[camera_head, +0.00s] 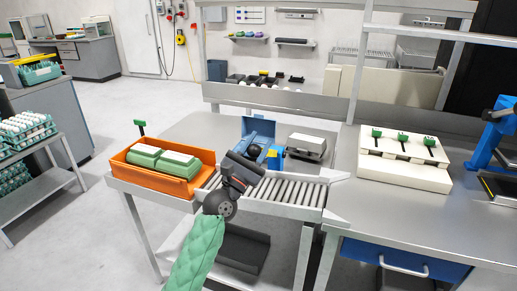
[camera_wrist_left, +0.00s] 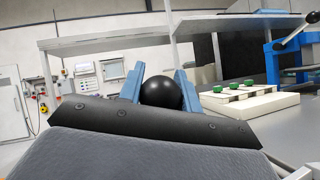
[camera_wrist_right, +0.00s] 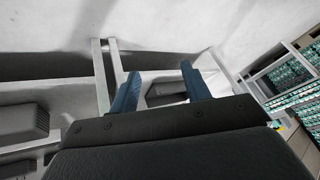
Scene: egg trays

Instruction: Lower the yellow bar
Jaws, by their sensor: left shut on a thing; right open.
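A blue device (camera_head: 259,127) stands at the back of the roller conveyor, with a small yellow part (camera_head: 273,154) at its front right. I cannot tell whether this part is the whole yellow bar. My left gripper (camera_head: 262,157) is at this device, in front of it. In the left wrist view a round black knob (camera_wrist_left: 160,93) sits between the blue fingers, and the gripper is shut on it. My right gripper (camera_wrist_right: 160,88) is open and empty in the right wrist view, and does not show in the head view.
An orange tray (camera_head: 150,190) with green egg cartons (camera_head: 178,160) stands left of the roller conveyor (camera_head: 290,190). A white block with green knobs (camera_head: 400,168) stands on the right table. Racks of eggs (camera_head: 25,130) are at far left.

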